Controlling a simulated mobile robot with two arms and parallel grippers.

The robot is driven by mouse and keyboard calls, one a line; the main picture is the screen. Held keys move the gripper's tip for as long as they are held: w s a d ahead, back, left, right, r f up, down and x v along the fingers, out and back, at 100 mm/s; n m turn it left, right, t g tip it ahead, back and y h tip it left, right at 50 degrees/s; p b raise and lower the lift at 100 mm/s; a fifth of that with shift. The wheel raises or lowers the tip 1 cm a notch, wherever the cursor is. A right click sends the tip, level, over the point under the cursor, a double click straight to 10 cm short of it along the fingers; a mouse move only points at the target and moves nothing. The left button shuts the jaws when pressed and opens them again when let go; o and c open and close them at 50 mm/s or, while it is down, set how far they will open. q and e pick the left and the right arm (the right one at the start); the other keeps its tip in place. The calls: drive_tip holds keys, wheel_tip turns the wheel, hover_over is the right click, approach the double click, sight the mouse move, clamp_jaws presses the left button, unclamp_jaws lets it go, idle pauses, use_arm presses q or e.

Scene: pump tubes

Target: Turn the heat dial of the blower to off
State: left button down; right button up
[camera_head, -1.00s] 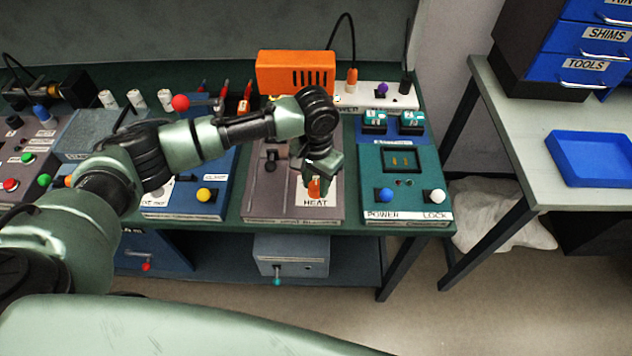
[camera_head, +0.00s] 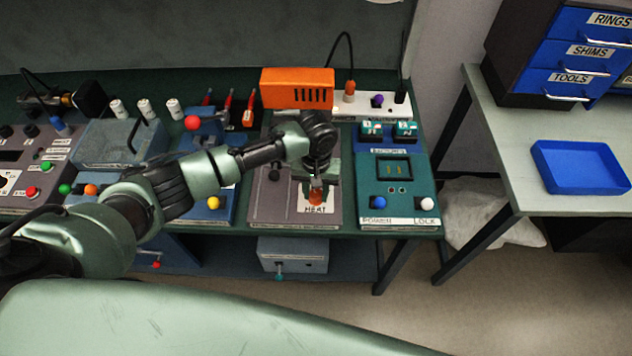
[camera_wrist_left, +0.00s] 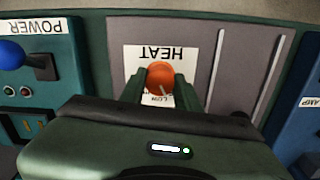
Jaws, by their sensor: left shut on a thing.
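The orange heat dial (camera_head: 316,197) stands on a white label plate reading HEAT (camera_head: 314,209), at the front of the grey blower panel (camera_head: 265,208). My left gripper (camera_head: 316,190) is over the dial, its fingers shut on it. In the left wrist view the dial (camera_wrist_left: 161,75) sits between the two green fingertips (camera_wrist_left: 160,84), with a light pointer mark low on its right. The word LOW shows beside the dial; other setting words are hidden by the gripper. The orange blower body (camera_head: 297,88) stands behind the panel. My right gripper is not in view.
Right of the blower panel is a teal box (camera_head: 398,190) with a blue and a white knob. A blue panel with a yellow button (camera_head: 214,203) is to the left. A power strip (camera_head: 365,103) lies behind. A side table holds a blue tray (camera_head: 580,167).

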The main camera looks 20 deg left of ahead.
sight(315, 193)
use_arm(q)
drive_tip(key=shift+r+n+p, duration=0.25)
drive_tip(key=shift+n+p, duration=0.85)
drive_tip(key=shift+p, duration=0.1)
drive_tip(key=shift+f+n+p, duration=0.2)
drive_tip(key=shift+n+p, duration=0.55)
drive_tip(key=shift+n, duration=0.05)
drive_tip(key=c, duration=1)
unclamp_jaws()
wheel_tip(315, 193, up, 8)
drive_tip(key=shift+f+b, duration=0.1)
drive_tip(key=shift+b, duration=0.5)
